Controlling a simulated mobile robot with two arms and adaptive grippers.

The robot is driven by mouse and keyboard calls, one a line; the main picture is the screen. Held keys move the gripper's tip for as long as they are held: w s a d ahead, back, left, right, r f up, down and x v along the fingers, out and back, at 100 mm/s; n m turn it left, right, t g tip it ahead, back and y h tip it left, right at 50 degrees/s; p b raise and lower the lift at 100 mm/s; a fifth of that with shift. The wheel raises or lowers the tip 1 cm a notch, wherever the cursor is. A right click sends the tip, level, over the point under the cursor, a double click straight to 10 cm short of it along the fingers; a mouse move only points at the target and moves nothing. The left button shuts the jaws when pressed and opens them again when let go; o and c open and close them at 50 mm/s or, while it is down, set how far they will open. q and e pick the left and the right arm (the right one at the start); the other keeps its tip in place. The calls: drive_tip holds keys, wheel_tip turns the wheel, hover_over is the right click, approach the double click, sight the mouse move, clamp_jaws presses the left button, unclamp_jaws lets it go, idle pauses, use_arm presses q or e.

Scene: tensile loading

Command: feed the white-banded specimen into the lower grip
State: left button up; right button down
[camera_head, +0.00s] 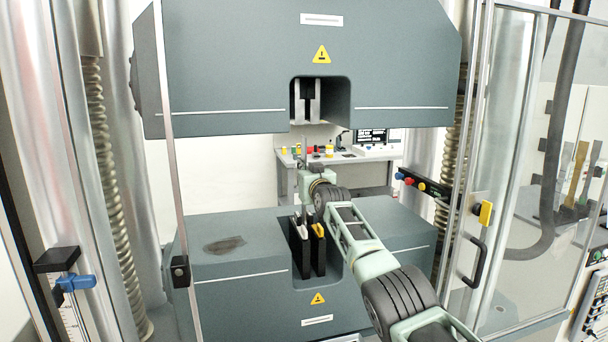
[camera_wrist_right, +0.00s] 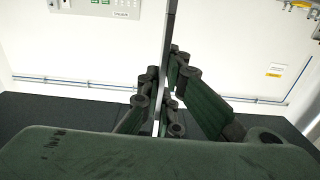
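My right gripper (camera_head: 306,178) reaches in from the lower right between the two grey machine blocks, just above the lower grip (camera_head: 307,250). In the right wrist view its fingers (camera_wrist_right: 162,95) are closed on a thin grey strip, the specimen (camera_wrist_right: 168,40), which stands nearly upright and runs up out of the picture. In the head view the specimen (camera_head: 304,150) is a thin dark sliver above the gripper. No white band can be made out for sure. The lower grip has two dark upright jaws with a narrow gap. Whether the specimen's lower end is in the gap is unclear. My left gripper is out of view.
The upper grip (camera_head: 306,103) sits in a recess of the upper block (camera_head: 230,70). The lower block (camera_head: 220,265) has a dark smudge on top. A clear door (camera_head: 510,140) with a black handle stands at the right. A bench (camera_head: 370,160) is behind.

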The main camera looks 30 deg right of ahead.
drive_tip(key=shift+r, duration=0.15)
drive_tip(key=c, duration=1.9)
unclamp_jaws()
drive_tip(key=shift+o, duration=0.2)
drive_tip(key=shift+f, duration=0.5)
drive_tip(key=s+a, duration=0.2)
drive_tip(key=s, duration=1)
drive_tip(key=shift+a+r, duration=0.15)
drive_tip(key=shift+r, duration=0.15)
drive_tip(key=shift+w, duration=0.1)
